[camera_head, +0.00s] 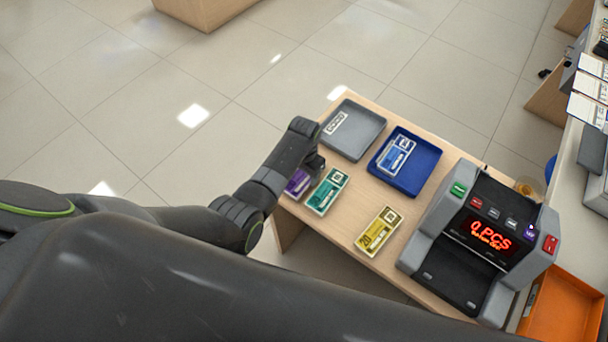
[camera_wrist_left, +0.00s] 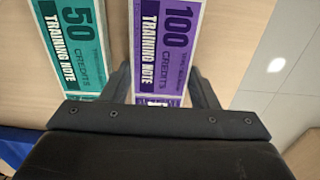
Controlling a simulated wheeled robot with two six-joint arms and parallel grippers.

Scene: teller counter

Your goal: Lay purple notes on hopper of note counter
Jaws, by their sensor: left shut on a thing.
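The purple notes (camera_head: 297,183), a bundle printed "100 credits training note", lie at the left end of the wooden table. They also show in the left wrist view (camera_wrist_left: 161,45), between the fingers. My left gripper (camera_head: 309,165) is shut on the purple notes and partly covers them in the head view; its fingers also show in the left wrist view (camera_wrist_left: 160,90). I cannot tell whether the notes are clear of the table. The note counter (camera_head: 480,240) stands at the right end, with a red "0 PCS" display. My right gripper is not in view.
Green notes (camera_head: 327,191) lie close beside the purple notes. Yellow notes (camera_head: 379,231) lie nearer the counter. A grey tray (camera_head: 362,141) and a blue tray (camera_head: 427,160) holding blue notes (camera_head: 396,155) sit along the back. An orange bin (camera_head: 565,308) is at lower right.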

